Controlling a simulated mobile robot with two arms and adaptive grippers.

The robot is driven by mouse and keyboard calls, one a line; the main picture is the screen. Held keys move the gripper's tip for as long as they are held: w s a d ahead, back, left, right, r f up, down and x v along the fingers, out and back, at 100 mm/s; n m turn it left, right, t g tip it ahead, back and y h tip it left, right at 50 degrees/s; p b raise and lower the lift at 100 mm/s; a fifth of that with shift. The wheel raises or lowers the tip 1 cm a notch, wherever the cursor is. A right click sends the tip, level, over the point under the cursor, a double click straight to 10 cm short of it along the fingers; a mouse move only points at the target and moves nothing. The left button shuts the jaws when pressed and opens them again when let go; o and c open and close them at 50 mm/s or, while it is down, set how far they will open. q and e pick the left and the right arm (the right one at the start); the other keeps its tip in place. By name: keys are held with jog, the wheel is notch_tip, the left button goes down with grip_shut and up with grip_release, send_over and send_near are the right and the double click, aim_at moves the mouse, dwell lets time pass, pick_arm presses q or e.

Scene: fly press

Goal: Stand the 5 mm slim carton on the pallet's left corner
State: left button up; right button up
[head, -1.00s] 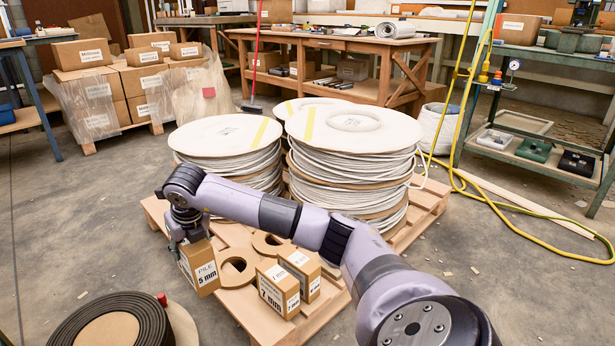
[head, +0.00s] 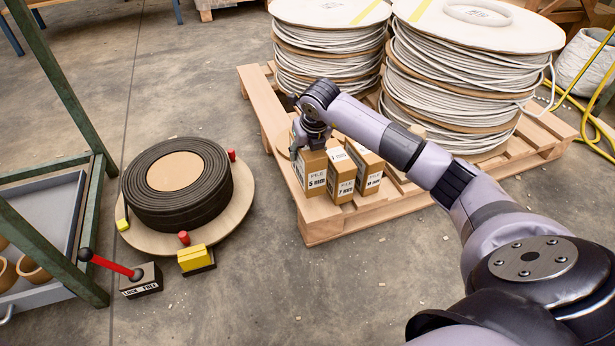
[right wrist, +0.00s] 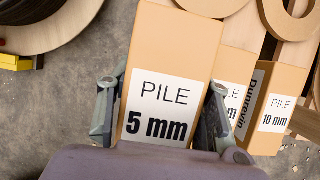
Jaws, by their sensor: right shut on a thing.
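The 5 mm slim carton (head: 313,175) is a tall brown box with a white "PILE 5 mm" label. My right gripper (head: 312,140) is shut on its upper part from above. In the right wrist view the carton (right wrist: 170,55) is between the two fingers (right wrist: 160,115), label facing the camera. The carton looks upright at the left corner of the wooden pallet (head: 325,228). Whether its base touches the boards I cannot tell. A 7 mm carton (head: 341,185) stands close on its right. My left gripper is not in view.
A third carton (head: 371,178) stands right of the 7 mm one; the wrist view reads "10 mm" on a carton (right wrist: 280,105). Large cable reels (head: 460,80) fill the pallet behind. A black coil on a turntable (head: 240,205) and a lever block (head: 142,281) are left. Floor between is clear.

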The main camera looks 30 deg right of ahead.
notch_tip(320, 180, down, 3)
jog(key=shift+r+b, duration=0.2)
jog(key=shift+b, duration=0.25)
notch_tip(320, 180, down, 4)
jog(key=b, duration=0.2)
jog(key=shift+f+b, duration=0.1)
jog(key=shift+b, duration=0.25)
jog(key=shift+r, duration=0.2)
jog(key=shift+f, duration=0.15)
jog(key=o, duration=1.2)
